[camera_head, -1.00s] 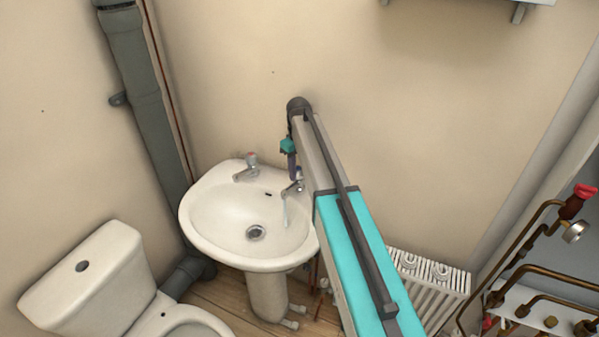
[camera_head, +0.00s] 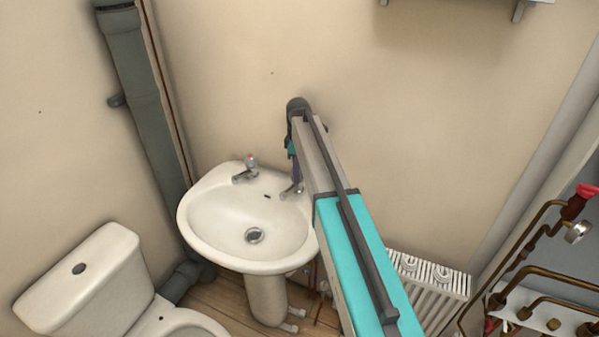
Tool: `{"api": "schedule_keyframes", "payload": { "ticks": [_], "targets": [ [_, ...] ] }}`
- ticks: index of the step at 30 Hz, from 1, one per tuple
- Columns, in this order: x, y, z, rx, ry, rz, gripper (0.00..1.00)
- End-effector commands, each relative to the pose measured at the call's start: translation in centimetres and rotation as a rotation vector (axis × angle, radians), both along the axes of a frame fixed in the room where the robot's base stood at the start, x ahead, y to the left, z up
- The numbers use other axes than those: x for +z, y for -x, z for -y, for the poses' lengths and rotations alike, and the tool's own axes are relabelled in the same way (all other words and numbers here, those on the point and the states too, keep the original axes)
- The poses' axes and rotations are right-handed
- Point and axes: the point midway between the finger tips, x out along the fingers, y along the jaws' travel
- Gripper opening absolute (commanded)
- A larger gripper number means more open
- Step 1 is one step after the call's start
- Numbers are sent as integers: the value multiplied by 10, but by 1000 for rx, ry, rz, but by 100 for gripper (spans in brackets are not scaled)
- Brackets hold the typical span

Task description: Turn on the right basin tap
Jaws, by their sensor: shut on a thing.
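The white basin (camera_head: 215,222) stands against the wall on a pedestal. Its right tap (camera_head: 290,191) is chrome, on the back right rim; its spout shows, but its top is hidden by my gripper and arm. No water stream shows under the spout. My gripper (camera_head: 296,178) points down over this tap, shut on its handle; the fingers are small and partly hidden by my arm. The left tap (camera_head: 247,171), with a red-marked top, stands on the back left rim, apart from my gripper.
A white toilet (camera_head: 105,268) stands at lower left. A grey soil pipe (camera_head: 148,110) runs down the wall left of the basin. A white radiator (camera_head: 432,280) and copper pipes (camera_head: 535,235) are at right.

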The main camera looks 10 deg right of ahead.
Motion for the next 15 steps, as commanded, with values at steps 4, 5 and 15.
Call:
{"api": "schedule_keyframes", "payload": {
  "ticks": [4,5,15],
  "targets": [
    [-1,2,-1,7,-2,-7,15],
    [-1,2,-2,7,-2,-7,15],
    [-1,2,-2,6,-2,-6,56]
  ]
}}
